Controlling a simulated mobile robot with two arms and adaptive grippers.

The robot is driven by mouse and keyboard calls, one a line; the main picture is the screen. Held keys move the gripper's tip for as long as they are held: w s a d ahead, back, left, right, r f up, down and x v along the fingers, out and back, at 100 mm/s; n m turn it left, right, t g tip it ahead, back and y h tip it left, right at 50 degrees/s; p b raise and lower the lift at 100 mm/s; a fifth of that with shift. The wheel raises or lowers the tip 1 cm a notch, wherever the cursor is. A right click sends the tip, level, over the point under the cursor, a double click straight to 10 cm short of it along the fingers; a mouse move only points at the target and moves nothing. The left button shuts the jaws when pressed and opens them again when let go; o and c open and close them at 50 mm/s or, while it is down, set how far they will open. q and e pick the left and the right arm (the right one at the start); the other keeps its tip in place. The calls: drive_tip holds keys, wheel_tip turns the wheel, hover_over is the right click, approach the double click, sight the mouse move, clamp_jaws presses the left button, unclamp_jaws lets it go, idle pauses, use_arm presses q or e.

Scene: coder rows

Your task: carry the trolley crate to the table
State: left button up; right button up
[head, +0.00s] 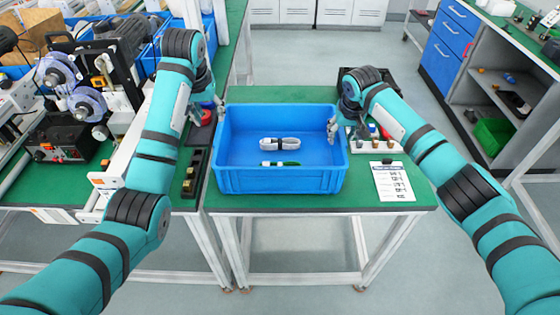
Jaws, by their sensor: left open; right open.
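A blue crate (280,181) stands upright on a green-topped table (300,95) in the middle of the head view. My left gripper (219,107) is open at the crate's left side, close to the rim. My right gripper (333,130) is open at the crate's right rim. I cannot tell whether either one touches the crate. No trolley can be made out for certain.
A printed sheet (392,182) lies on the table right of the crate, with a tray of small parts (374,140) behind it. Machines and a black control box (63,142) crowd the left bench. A shelf unit (500,80) stands at right. Open floor lies behind the table.

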drive_tip(key=v, duration=1)
